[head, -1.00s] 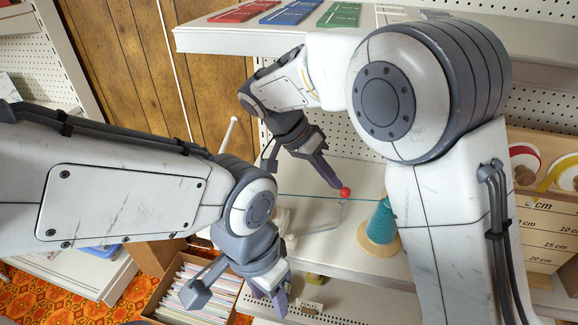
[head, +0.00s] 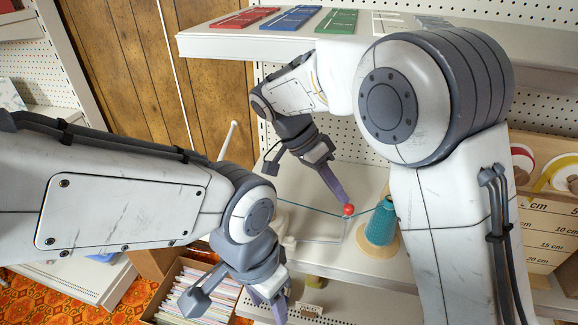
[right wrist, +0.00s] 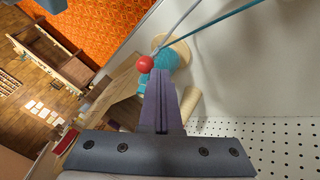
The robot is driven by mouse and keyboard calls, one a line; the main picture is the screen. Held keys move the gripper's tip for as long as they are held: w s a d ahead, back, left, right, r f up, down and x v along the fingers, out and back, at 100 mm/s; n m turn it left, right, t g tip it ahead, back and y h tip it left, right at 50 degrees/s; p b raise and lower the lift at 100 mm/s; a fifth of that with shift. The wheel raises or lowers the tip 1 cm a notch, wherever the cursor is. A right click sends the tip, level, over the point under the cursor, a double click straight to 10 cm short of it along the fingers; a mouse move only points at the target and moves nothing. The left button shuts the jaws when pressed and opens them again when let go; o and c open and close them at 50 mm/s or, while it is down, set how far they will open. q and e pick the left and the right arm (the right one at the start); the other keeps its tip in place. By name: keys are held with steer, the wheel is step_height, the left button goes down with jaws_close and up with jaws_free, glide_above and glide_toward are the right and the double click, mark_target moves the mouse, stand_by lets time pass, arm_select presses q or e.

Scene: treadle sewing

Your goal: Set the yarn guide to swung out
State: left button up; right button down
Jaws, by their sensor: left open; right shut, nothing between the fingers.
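The yarn guide is a thin grey wire arm (head: 318,240) with a red ball (head: 349,210) at its end, low over the pale shelf. The right wrist view shows the wire (right wrist: 186,20) and the ball (right wrist: 145,63) just beyond my fingertips. A teal yarn cone (head: 380,222) on a round wooden base stands right of the ball, and teal yarn runs past the ball. My right gripper (head: 342,198) is shut and empty, its tips at the ball; I cannot tell whether they touch. My left gripper (head: 268,305) is open and empty at the lower middle, hiding part of the guide's mount.
An upper shelf (head: 340,45) with red, blue and green flat items hangs above. A box of files (head: 195,290) stands on the floor at lower left. A wooden measuring board (head: 550,235) is at the right. A white rod (head: 228,140) sticks up behind my left arm.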

steer(key=shift+a, duration=0.1)
steer(key=w+a, duration=0.1)
steer(key=a, duration=0.3)
steer(key=w+a, duration=0.1)
steer(key=a, duration=0.4)
steer(key=w+a+r, duration=0.1)
steer(key=a, duration=0.3)
steer(key=shift+a, duration=0.3)
steer(key=shift+s, duration=0.15)
